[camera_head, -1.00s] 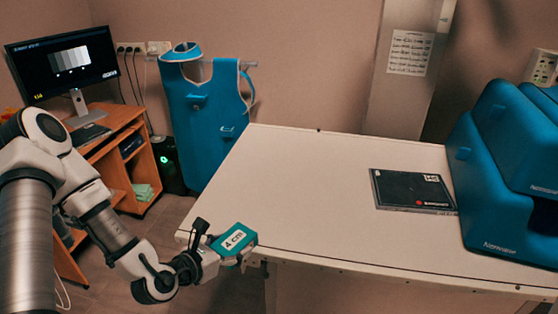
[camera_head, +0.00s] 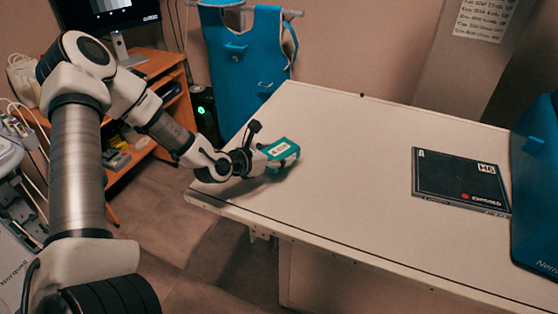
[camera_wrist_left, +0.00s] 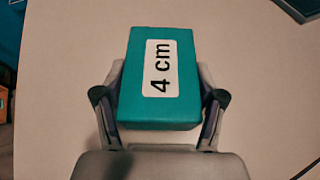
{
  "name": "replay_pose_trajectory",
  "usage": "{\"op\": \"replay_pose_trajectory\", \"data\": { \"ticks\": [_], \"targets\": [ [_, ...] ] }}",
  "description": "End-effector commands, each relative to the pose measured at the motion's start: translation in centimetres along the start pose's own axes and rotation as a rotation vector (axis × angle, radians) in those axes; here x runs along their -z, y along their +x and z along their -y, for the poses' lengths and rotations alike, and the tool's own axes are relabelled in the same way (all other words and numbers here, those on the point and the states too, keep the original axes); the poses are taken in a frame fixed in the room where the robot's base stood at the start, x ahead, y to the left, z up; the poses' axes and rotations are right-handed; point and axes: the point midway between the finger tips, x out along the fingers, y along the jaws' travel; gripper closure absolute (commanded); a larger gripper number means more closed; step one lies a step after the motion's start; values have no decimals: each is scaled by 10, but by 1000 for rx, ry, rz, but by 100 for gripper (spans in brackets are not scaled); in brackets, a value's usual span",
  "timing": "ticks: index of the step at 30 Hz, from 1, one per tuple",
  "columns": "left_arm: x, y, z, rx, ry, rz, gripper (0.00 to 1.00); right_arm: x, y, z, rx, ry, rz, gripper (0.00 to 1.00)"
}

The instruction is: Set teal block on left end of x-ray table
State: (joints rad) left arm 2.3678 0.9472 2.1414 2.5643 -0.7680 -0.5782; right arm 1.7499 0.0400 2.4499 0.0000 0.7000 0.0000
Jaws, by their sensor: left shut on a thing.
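The teal block (camera_head: 281,154) carries a white label. It is held between the fingers of my left gripper (camera_head: 262,158), over the left end of the white x-ray table (camera_head: 340,180). In the left wrist view the block (camera_wrist_left: 159,77) shows its "4 cm" label, with a finger of the gripper (camera_wrist_left: 159,108) on each side. I cannot tell whether the block touches the table top or is just above it. My right gripper is not in view.
A black flat cassette (camera_head: 461,181) lies on the table toward the right. A blue padded piece (camera_head: 537,190) stands at the right end. A blue apron (camera_head: 243,60) hangs behind the table's left end. The table's middle is clear.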

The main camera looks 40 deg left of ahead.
Motion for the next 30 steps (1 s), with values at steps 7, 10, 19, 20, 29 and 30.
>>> {"op": "replay_pose_trajectory", "data": {
  "ticks": [7,10,19,20,29,30],
  "targets": [
    [4,26,-21,1,2,-4,76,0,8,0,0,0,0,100],
    [22,32,-20,1,2,-5,76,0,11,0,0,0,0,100],
    [27,34,-20,1,0,1,76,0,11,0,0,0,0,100],
    [28,35,-20,1,0,0,76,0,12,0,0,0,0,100],
    [30,35,-20,1,-1,0,3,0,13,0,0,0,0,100],
    [30,35,-20,1,-1,0,3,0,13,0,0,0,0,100]
  ]
}}
